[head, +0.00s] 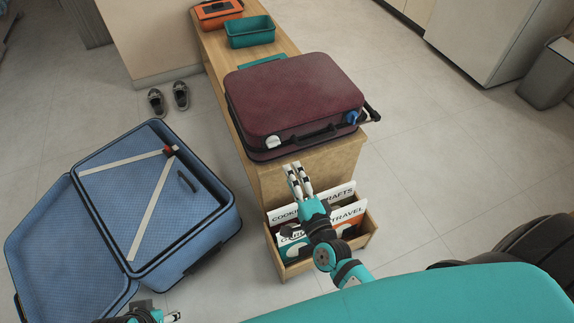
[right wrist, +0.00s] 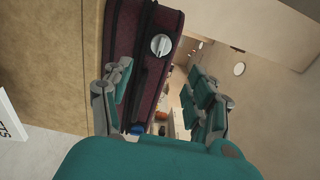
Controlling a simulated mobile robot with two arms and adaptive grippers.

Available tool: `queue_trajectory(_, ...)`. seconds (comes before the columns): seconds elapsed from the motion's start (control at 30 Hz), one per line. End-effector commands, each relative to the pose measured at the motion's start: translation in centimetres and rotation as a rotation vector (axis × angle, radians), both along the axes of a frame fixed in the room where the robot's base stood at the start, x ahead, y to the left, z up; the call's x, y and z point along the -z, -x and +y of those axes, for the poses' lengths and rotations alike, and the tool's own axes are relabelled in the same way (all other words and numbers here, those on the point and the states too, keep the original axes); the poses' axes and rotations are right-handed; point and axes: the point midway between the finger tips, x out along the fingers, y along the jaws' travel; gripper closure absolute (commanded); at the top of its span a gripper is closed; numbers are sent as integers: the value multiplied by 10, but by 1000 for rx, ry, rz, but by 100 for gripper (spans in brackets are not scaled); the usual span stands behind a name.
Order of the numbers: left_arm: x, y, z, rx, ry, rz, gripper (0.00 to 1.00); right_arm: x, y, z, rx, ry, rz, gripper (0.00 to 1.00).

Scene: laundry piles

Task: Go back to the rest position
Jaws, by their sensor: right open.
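My right gripper (head: 299,176) is open and empty. In the head view it is over the near end of the wooden bench, just in front of the closed burgundy suitcase (head: 295,92). In the right wrist view the fingers of the right gripper (right wrist: 162,100) are spread apart, with the suitcase (right wrist: 145,60) beyond them and nothing between them. Whether a fingertip touches the suitcase or bench I cannot tell. My left gripper (head: 172,317) shows only in part at the bottom left edge; its jaws are not clear.
The wooden bench (head: 320,166) also bears a teal bin (head: 249,32) and an orange box (head: 217,13). A wooden box (head: 296,266) of folders stands below my right arm. An open blue suitcase (head: 222,235) lies left, near dark shoes (head: 181,95). Floor right of the bench is clear.

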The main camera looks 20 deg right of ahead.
Motion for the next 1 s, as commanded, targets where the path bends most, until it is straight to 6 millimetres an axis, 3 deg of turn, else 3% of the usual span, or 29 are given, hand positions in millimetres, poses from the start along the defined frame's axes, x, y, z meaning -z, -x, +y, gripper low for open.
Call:
queue_trajectory(0.73,0,0,0,0,0,-1,60,0,8,4,-22,26,13,42)
queue_trajectory(0.87,0,0,0,0,0,-1,60,4,14,26,-141,184,86,42)
queue_trajectory(1.0,0,0,0,0,0,-1,60,19,38,52,-364,512,228,42)
